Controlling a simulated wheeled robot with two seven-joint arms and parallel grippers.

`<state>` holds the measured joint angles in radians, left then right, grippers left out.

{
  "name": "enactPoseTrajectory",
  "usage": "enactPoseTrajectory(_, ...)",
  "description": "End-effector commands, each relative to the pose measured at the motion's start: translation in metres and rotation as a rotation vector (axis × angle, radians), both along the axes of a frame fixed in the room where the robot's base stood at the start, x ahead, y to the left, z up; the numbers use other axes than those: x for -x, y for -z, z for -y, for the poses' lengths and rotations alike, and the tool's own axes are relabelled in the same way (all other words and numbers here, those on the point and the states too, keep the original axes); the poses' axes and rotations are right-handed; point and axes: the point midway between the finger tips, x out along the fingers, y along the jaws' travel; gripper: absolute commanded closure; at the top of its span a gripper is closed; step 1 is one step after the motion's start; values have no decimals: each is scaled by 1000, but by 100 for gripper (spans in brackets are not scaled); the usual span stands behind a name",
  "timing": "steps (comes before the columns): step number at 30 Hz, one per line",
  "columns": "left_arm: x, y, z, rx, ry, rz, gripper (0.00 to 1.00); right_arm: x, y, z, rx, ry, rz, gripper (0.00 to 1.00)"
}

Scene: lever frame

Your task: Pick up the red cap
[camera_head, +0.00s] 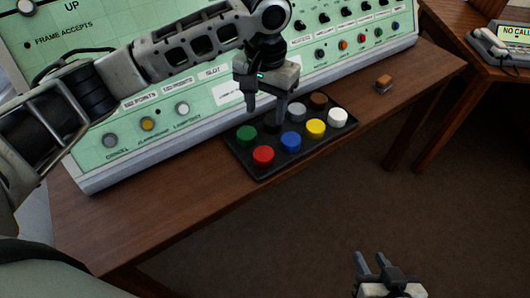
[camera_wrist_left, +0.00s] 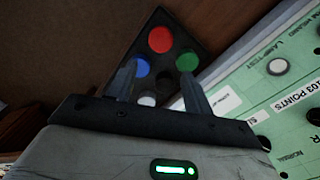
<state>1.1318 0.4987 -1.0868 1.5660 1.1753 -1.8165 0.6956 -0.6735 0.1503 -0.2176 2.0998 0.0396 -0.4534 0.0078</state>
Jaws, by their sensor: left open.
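The red cap (camera_head: 263,155) sits in the front left corner of a black tray (camera_head: 262,174) on the wooden table. In the left wrist view the red cap (camera_wrist_left: 159,40) is beyond my fingertips, at the top of the tray. My left gripper (camera_head: 266,108) is open and empty above the back left part of the tray, behind the red cap. It also shows in the left wrist view (camera_wrist_left: 160,80), with its fingers apart. My right gripper (camera_head: 372,262) is at the bottom of the head view, with its two fingers apart, away from the tray.
A green cap (camera_head: 246,134), blue cap (camera_head: 290,142), yellow cap (camera_head: 316,128) and several others share the tray. A sloped green panel (camera_head: 190,100) with knobs stands behind it. The table's front left is clear.

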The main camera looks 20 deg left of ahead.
Motion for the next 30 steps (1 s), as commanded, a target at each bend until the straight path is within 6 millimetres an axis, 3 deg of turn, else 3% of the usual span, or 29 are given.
enactPoseTrajectory(3,1,29,-1,-2,0,-4,49,2,3,0,-2,0,-6,67)
enactPoseTrajectory(9,1,68,0,1,0,-1,49,2,5,-1,-6,0,-7,67)
enactPoseTrajectory(17,0,87,0,1,2,2,49,1,5,-1,-9,2,-4,67)
enactPoseTrajectory(24,4,122,-2,1,2,1,49,0,4,-2,-15,7,-2,67)
enactPoseTrajectory(30,3,136,-2,2,3,3,49,-1,4,-3,-18,9,0,67)
